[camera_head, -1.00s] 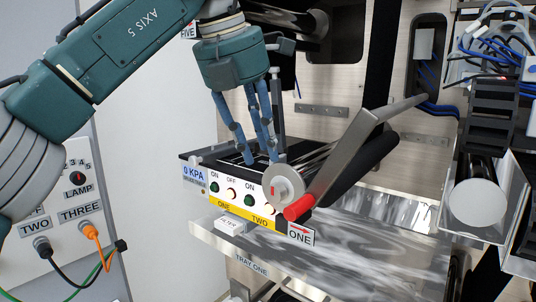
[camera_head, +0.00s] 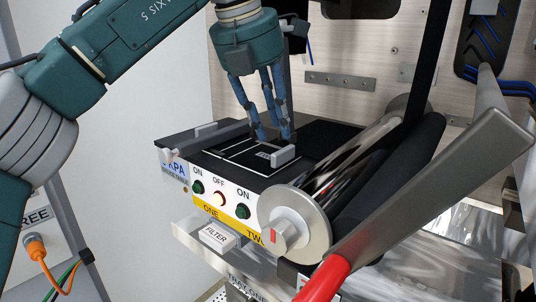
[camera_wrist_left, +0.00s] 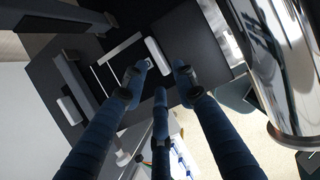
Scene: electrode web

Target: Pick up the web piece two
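My left gripper (camera_head: 273,138) points down over the black top of the vacuum box (camera_head: 205,138), with its blue fingers close above the surface. In the left wrist view its fingertips (camera_wrist_left: 158,72) are apart, with nothing visible held between them. White lines outline dark panels on the box top. A small white bar (camera_head: 284,156) lies beside the fingers and also shows in the left wrist view (camera_wrist_left: 158,56). Web piece two cannot be told clearly from the black top; a small marked patch (camera_head: 262,155) shows near the bar. My right gripper is not in view.
A shiny roller (camera_head: 350,150) with a round end disc (camera_head: 293,226) stands right of the box. A grey lever with a red grip (camera_head: 325,280) crosses the front right. Below are a FILTER block (camera_head: 214,236) and a metal tray. A second white bar (camera_head: 206,129) sits at the back left.

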